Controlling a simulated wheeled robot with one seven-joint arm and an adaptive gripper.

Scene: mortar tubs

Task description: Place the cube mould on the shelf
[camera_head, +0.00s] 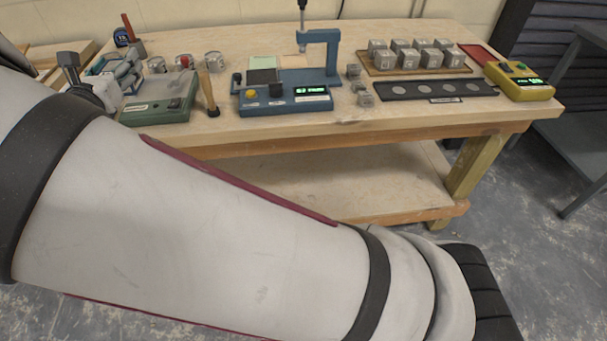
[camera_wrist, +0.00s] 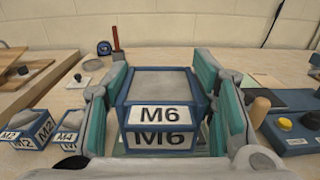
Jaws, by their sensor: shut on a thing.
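The cube mould (camera_wrist: 160,112) is a blue-framed box labelled M6, with a grey filled top, upright in the middle of the wrist view. My gripper (camera_wrist: 162,78) is shut on it, with a teal finger against its left and right sides. In the head view my gripper (camera_head: 112,76) is at the left end of the bench, partly hidden by my arm. I cannot tell whether the mould touches the bench. A bare lower shelf (camera_head: 300,180) runs under the bench top. At the far left in the wrist view is a wooden board structure (camera_wrist: 35,72).
Moulds M2 (camera_wrist: 30,128) and M4 (camera_wrist: 70,128) stand left of my gripper. A mallet (camera_head: 208,92), a blue press (camera_head: 320,58) and a control box (camera_head: 285,98) stand to the right. Grey cubes sit on a wooden tray (camera_head: 418,68). A yellow device (camera_head: 520,84) is at the right end.

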